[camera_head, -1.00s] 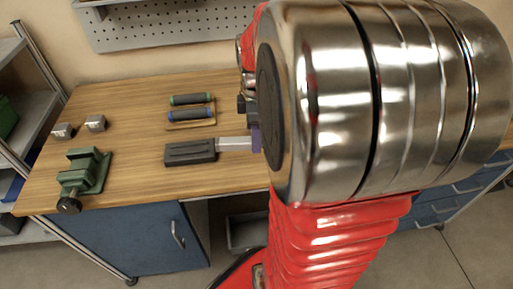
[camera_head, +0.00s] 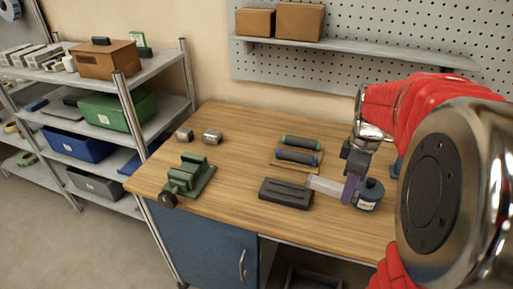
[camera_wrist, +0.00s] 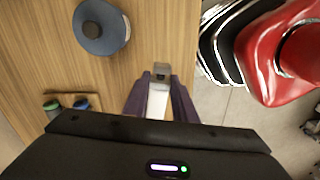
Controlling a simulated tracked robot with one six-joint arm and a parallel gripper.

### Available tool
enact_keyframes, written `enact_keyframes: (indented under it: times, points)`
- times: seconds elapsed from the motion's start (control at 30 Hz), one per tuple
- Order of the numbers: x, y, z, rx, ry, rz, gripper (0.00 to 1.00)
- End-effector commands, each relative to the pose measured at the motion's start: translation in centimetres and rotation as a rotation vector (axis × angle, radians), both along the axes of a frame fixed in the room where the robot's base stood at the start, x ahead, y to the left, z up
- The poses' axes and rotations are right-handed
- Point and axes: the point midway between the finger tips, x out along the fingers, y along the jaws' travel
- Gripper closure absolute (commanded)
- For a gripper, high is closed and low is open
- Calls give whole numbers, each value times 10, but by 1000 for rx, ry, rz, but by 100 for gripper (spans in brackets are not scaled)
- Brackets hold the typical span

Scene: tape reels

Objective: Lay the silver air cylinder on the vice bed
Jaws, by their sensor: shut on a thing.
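The silver air cylinder (camera_head: 325,183) looks like a long pale bar just above or on the bench. My gripper (camera_head: 353,188), with purple fingers, is shut on it near its right end. In the wrist view the cylinder (camera_wrist: 158,100) lies between the two fingers of my gripper (camera_wrist: 158,95), its grey end showing past them. Its other end meets or overlaps a dark slotted block (camera_head: 286,193); I cannot tell whether it rests on it. The green vice (camera_head: 190,176) stands to the left on the bench, its bed empty.
Green and blue tubes (camera_head: 297,157) lie on a small board behind the block. Two small metal blocks (camera_head: 212,137) sit behind the vice. Bare wooden bench (camera_head: 237,170) lies between vice and dark block.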

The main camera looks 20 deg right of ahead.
Motion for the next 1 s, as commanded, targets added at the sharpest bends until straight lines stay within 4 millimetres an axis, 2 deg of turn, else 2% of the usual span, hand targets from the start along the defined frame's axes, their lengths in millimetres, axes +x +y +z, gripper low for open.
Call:
enact_keyframes:
  times: [0.03,0.27,0.47,0.6,0.8,0.9,1.0]
  points:
    - [18,5,4,-1,-2,-15,100]
    - [101,41,24,0,-1,-148,100]
    - [168,90,37,0,-1,-268,100]
    - [208,133,44,0,-1,-352,100]
    - [249,192,49,0,-1,-456,100]
    - [259,210,50,0,-1,-489,100]
    - [264,218,51,0,-1,-507,100]
